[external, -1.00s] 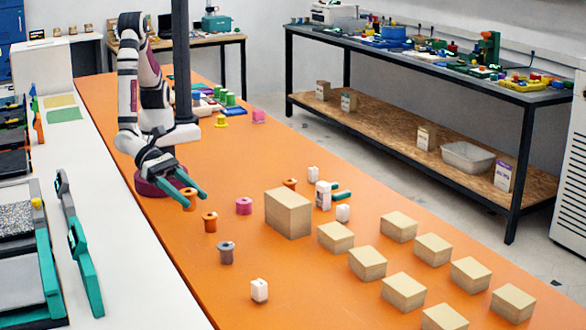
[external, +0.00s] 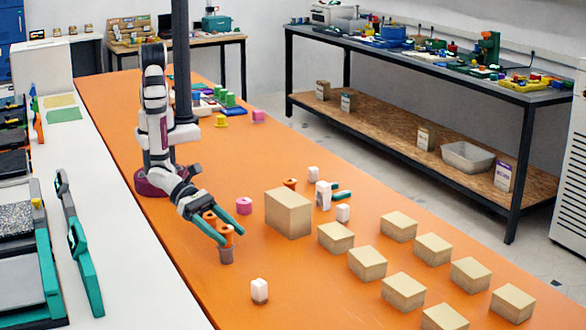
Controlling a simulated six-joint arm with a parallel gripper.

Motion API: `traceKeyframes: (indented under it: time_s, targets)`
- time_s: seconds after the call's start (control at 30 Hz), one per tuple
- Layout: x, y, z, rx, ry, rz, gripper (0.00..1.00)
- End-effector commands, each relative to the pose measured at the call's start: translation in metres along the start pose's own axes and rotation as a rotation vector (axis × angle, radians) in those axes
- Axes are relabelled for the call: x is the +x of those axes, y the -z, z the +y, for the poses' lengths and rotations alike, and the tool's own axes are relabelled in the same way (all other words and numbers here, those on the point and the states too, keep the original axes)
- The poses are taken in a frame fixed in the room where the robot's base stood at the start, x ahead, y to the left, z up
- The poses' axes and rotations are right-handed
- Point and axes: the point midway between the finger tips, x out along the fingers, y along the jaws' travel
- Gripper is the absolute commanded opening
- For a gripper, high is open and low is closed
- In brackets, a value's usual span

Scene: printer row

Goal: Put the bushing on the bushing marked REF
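An orange bushing (external: 227,234) is between the teal fingers of my gripper (external: 232,239), which look shut on it. This bushing is directly above the grey bushing (external: 226,256), which stands on the orange table; its lower end appears to meet the grey one's top, but I cannot tell if it rests there. A second orange bushing (external: 210,217) shows just behind the fingers, partly hidden. A pink bushing (external: 244,206) stands to the right. No REF marking is readable on any bushing.
The large cardboard box (external: 288,213) stands right of my gripper, with several smaller boxes (external: 367,264) beyond it. A small white-and-teal device (external: 324,195) is behind the large box. The table left of the grey bushing is clear.

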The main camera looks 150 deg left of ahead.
Motion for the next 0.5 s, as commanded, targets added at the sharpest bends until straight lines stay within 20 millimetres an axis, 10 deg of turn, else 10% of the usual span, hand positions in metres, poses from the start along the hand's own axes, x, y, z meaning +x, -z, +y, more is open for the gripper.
traceKeyframes:
  time_s: [0.5]
  targets:
    - [-0.019,-0.004,-0.001,0.001,0.003,-0.001,0.80]
